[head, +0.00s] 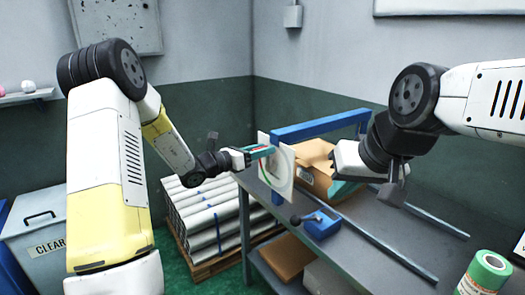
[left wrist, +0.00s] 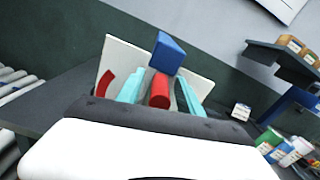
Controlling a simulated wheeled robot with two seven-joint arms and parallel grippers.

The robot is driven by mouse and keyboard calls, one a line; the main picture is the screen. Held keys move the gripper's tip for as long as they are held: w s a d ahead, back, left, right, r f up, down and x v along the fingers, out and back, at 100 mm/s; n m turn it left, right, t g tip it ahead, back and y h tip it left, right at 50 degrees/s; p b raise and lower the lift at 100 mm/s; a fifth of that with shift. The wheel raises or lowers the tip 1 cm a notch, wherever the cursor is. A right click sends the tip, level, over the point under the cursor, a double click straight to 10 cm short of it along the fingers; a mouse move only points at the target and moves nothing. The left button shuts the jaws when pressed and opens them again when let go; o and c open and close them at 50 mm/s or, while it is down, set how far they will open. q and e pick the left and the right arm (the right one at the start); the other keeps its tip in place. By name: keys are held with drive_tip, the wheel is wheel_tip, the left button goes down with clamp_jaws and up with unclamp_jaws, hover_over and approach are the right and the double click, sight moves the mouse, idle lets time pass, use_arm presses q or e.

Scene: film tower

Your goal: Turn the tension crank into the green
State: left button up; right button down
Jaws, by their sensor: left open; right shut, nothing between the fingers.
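The tension crank shows in the left wrist view as a blue arm (left wrist: 168,54) with a red handle (left wrist: 159,91). Behind it is a white dial plate (left wrist: 118,60) with a red band on its left part; no green band shows there.
A grey bench (head: 365,250) carries the blue frame (head: 318,125), a cardboard box (head: 312,163) and a blue block with a black lever (head: 320,222). White rolls (head: 205,215) lie stacked on a pallet at left. A green-wrapped roll (head: 485,272) stands at the front right.

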use_arm(q)
clamp_jaws()
idle(1.4)
